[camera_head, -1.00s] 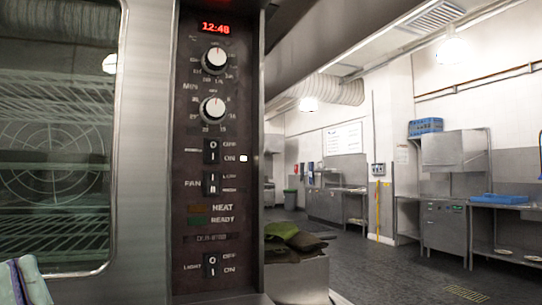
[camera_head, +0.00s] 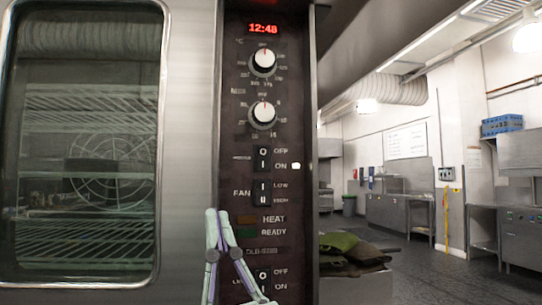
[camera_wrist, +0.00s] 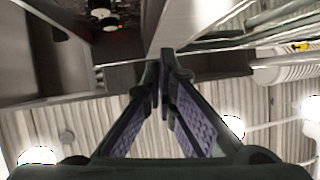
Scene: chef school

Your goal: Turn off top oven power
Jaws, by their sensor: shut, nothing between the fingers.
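The oven's dark control panel (camera_head: 290,130) stands right of the oven's glass door (camera_head: 90,200). The power switch (camera_head: 263,158), a black rocker marked OFF above and ON below, is at mid-height. A small white light (camera_head: 296,166) glows beside ON. My gripper (camera_head: 217,213) is shut and empty, its fingertips pointing up before the panel's lower left edge, below and left of the power switch. Whether it touches the panel cannot be told. In the wrist view, the shut fingertips (camera_wrist: 165,54) are at the centre, and part of the panel with knobs (camera_wrist: 104,18) shows at the top.
Two knobs (camera_head: 263,61) and a red clock display (camera_head: 263,28) are above the power switch. The fan switch (camera_head: 262,193) is just below it, and the light switch (camera_head: 262,281) is lower. Green and brown cloths (camera_head: 338,243) lie to the right. Open floor is beyond.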

